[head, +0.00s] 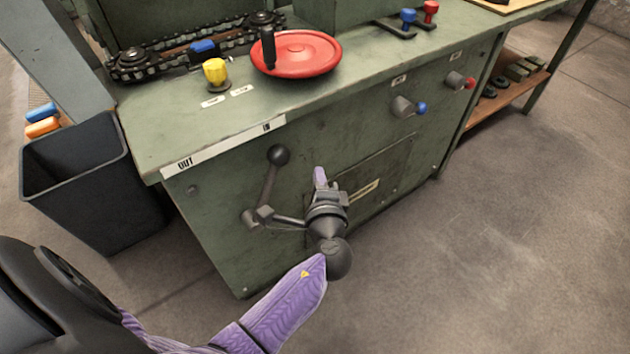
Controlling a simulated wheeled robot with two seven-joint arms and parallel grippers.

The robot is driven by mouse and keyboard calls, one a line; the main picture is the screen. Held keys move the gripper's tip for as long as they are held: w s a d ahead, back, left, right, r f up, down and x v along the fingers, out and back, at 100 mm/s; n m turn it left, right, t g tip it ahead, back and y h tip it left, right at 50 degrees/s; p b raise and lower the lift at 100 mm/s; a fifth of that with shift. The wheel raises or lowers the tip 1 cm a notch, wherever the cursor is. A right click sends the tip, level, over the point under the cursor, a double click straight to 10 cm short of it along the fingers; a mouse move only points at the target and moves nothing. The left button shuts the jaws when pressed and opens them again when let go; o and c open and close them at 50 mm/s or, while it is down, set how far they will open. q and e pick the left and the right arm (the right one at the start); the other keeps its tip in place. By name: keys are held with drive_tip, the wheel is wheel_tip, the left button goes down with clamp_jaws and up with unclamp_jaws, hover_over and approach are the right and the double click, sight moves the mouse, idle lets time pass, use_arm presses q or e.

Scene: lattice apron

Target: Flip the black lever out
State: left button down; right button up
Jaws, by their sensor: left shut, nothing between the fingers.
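The black lever (268,185) is on the front face of the green machine (225,180) in the head view. Its round black knob (279,155) is up, and the arm leans slightly right, under the IN end of the white OUT/IN label strip (225,148). The lever's grey pivot (258,217) is at its lower end. My left gripper (320,178) is to the right of the lever, in front of the machine's lower panel. It is shut and empty, with its purple tip apart from the knob. My right gripper is not in view.
A red handwheel (296,54), a yellow knob (215,73) and a chain drive (195,50) sit on top of the machine. Blue-tipped (421,108) and red-tipped (470,83) knobs stick out of its front at right. A dark bin (85,190) stands at left. The floor at right is clear.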

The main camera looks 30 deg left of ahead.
use_arm(q)
drive_tip(key=w+a, duration=0.1)
drive_tip(key=a, duration=0.5)
drive_tip(key=shift+w+b, duration=0.3)
drive_tip(key=shift+b, duration=0.05)
